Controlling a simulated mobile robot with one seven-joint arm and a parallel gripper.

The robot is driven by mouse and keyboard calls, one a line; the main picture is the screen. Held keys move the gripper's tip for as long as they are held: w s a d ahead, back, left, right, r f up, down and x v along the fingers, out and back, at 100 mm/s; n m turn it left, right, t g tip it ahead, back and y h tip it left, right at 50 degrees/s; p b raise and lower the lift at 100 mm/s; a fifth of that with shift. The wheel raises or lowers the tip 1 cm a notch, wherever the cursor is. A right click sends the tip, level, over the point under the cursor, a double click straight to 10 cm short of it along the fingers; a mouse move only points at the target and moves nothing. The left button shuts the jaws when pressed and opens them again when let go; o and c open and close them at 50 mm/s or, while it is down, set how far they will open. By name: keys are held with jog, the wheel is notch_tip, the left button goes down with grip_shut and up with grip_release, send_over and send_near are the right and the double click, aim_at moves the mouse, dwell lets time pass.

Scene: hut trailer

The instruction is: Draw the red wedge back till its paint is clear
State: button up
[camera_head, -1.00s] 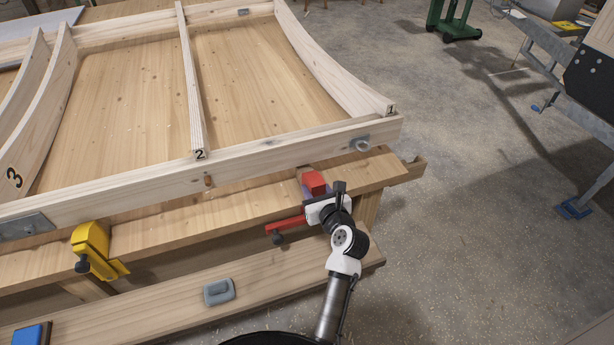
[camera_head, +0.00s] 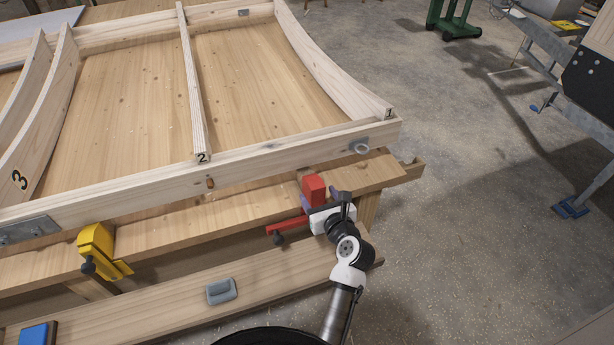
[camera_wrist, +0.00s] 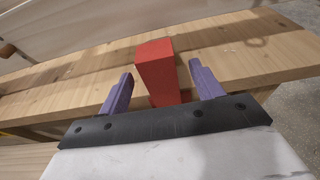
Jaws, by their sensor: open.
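The red wedge (camera_head: 313,188) shows as a red block at the bench edge, below the right end of the pale wooden frame (camera_head: 270,158). In the wrist view the red wedge (camera_wrist: 158,72) stands between the two purple fingers, with a visible gap on each side. My gripper (camera_head: 306,202) is open around it. The wedge's lower end is hidden behind the dark edge of my gripper. I cannot make out a separate paint mark on the wood.
A yellow clamp (camera_head: 96,243) is on the bench edge further left. A grey fitting (camera_head: 221,291) and a blue block (camera_head: 38,334) lie on the lower board.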

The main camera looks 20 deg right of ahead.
jog(key=shift+r+p+v, duration=0.2)
jog(key=shift+p+v, duration=0.45)
jog(key=shift+v, duration=0.45)
jog(key=shift+r+p+v, duration=0.25)
jog(key=shift+p+v, duration=0.35)
jog(key=shift+v, duration=0.45)
jog(key=shift+w, duration=0.1)
